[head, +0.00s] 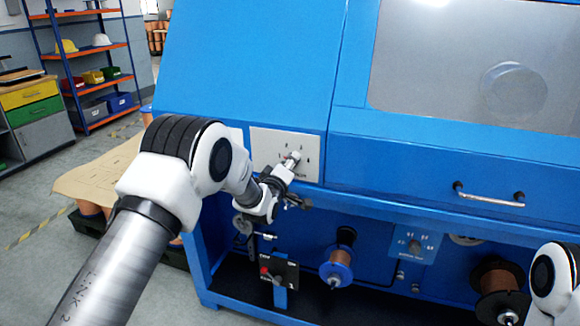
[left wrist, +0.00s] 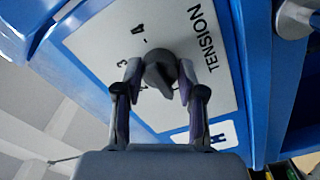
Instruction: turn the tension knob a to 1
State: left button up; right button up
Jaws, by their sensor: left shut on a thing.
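The tension knob (left wrist: 160,72) is a dark grey knob with a pointed end, on a pale plate lettered TENSION (left wrist: 205,40). In the left wrist view its pointed end faces down the picture, towards the palm. My left gripper (left wrist: 160,78) is shut on the knob, one finger on each side. In the head view the left gripper (head: 292,160) reaches the pale plate (head: 262,140) on the blue machine and partly hides the knob. Dial figures show around the knob, some too small to read surely. My right gripper is out of view.
Below the plate is a black switch box (head: 290,270) with a red button. A copper spool (head: 337,268) and a second dial plate (head: 416,246) sit in the lower bay. A drawer handle (head: 488,197) sticks out at the right.

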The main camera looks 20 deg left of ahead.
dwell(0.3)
pick_arm(q)
jog(key=o, duration=1.1)
jog(key=shift+w, duration=0.1)
jog(key=shift+o, duration=0.2)
jog(key=s, duration=1.2)
jog(key=shift+a, duration=0.15)
jog(key=shift+f, duration=0.1)
